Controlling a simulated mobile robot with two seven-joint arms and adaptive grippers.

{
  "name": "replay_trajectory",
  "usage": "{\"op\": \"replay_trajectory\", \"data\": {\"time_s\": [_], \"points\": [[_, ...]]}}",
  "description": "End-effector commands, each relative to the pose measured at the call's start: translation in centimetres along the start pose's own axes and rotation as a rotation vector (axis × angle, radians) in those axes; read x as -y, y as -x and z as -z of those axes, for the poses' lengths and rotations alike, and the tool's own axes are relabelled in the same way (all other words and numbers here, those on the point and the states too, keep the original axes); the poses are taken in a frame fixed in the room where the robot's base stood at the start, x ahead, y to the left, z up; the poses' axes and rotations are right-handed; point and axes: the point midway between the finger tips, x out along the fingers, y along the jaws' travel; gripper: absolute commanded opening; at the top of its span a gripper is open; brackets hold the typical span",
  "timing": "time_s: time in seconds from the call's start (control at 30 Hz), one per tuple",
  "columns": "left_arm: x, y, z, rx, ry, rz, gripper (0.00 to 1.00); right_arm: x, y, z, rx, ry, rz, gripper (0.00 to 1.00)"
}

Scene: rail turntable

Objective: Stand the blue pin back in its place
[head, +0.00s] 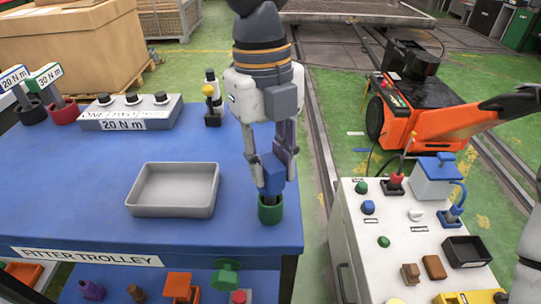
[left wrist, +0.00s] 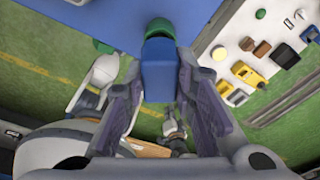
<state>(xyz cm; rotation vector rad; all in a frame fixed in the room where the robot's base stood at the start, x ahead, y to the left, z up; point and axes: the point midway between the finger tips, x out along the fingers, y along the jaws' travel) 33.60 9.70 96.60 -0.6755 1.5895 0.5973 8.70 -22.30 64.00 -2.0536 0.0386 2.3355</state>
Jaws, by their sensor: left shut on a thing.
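The blue pin (head: 271,170) is held upright between the fingers of my left gripper (head: 275,183), which is shut on its blue upper part. The green cup (head: 270,210) stands directly below, at the front right corner of the blue trolley top. The pin's lower end meets the cup's mouth; how deep it sits inside is hidden. In the left wrist view the blue pin (left wrist: 158,72) lies between the fingers of my left gripper (left wrist: 158,95), with the green cup (left wrist: 160,28) beyond its far end. I do not see my right gripper.
The trolley (head: 100,215) carries a grey tray (head: 174,190), a switch box (head: 132,111), and two labelled tools in cups at the left. A white panel (head: 375,270) with knobs and plugs stands to the right, across a gap. An orange machine (head: 405,125) stands behind it.

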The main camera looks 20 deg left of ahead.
Motion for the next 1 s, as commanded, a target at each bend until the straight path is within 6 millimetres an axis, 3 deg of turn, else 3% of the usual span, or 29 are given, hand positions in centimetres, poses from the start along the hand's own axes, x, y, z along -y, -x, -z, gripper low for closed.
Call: {"op": "replay_trajectory", "data": {"time_s": [0.93, 0.97, 1.0], "points": [[0.0, -2.3, -0.3, 0.001, 0.0, 0.0, 0.0, 0.0, -0.2, -0.1, 0.006, 0.0, 0.0, 0.0], [0.0, -2.3, -0.3, 0.001, 0.0, 0.001, 0.27, 0.0, -0.2, -0.1, 0.006, 0.0, 0.0, 0.0], [0.0, -2.3, -0.3, 0.001, 0.0, 0.001, 0.36, 0.0, -0.2, -0.1, 0.006, 0.0, 0.0, 0.0]]}}
